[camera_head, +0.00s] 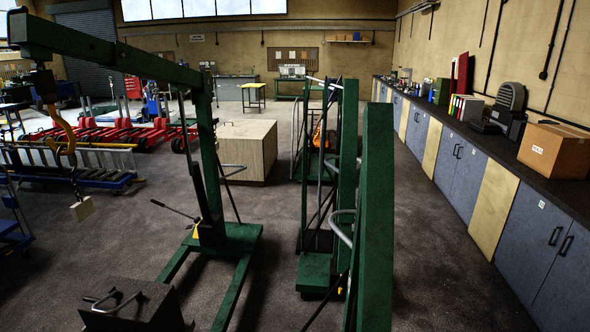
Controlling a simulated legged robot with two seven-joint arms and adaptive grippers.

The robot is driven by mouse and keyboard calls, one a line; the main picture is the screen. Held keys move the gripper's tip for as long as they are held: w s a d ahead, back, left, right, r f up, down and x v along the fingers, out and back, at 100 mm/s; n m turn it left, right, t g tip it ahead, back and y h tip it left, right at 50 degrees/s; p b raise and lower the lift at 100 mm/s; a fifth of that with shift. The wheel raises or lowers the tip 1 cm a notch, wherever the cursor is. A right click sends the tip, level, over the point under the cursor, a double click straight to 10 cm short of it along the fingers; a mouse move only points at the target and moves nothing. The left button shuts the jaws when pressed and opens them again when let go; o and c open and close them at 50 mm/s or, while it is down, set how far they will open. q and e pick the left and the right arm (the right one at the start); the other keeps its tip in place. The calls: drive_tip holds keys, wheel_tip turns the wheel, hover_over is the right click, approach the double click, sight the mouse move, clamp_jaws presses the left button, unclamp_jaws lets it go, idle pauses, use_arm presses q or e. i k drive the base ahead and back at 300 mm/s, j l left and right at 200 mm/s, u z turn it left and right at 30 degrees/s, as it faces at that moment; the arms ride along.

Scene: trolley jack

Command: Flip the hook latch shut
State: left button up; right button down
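A yellow crane hook (60,135) hangs at the left from the arm of a green workshop crane (105,55). Neither of my grippers is in view.
A dark box with metal fittings (135,306) is at the bottom left. More green crane frames (376,200) stand in the middle. A wooden crate (245,150) stands behind. Blue cabinets (462,165) line the right wall. Bare floor (440,245) lies before them.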

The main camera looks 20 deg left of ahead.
sight(39, 108)
drive_tip(key=j+u, duration=0.1)
drive_tip(key=u, duration=0.4)
drive_tip(key=k+j+u, duration=0.1)
drive_tip(key=u, duration=0.35)
drive_tip(key=j+u, duration=0.15)
drive_tip(key=u, duration=0.35)
drive_tip(key=j+u, duration=0.15)
drive_tip(key=u, duration=0.35)
drive_tip(key=i+j, duration=0.15)
drive_tip(key=i, duration=0.3)
drive_tip(key=i+l, duration=0.1)
drive_tip(key=i, duration=1.4)
drive_tip(key=k+z, duration=0.15)
drive_tip(key=k, duration=0.15)
drive_tip(key=i+j+z, duration=0.15)
drive_tip(key=i+l+u, duration=0.1)
drive_tip(key=u, duration=0.25)
